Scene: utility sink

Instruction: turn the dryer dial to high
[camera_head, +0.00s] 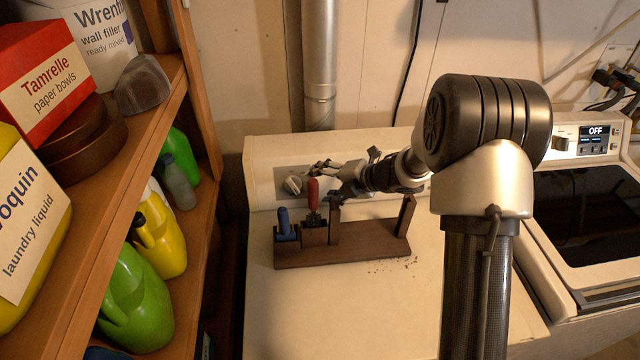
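A pale round dial (292,186) sits on the back control panel of the cream machine (350,300) in the middle. My gripper (317,169) reaches in from the right and points left, its fingertips close to the dial's right side. Whether they touch it, and how far apart they are, is too small to tell. A second machine (560,255) at the right has a dark lid and a panel with a knob (561,143) and a display (595,132) reading "OFF". No label shows which machine is the dryer.
A brown wooden rack (350,250) with a blue-handled tool (284,221) and a red-handled tool (313,192) stands on the middle machine, just below my gripper. Shelves (170,110) with bottles and boxes close off the left. The middle machine's front top is clear.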

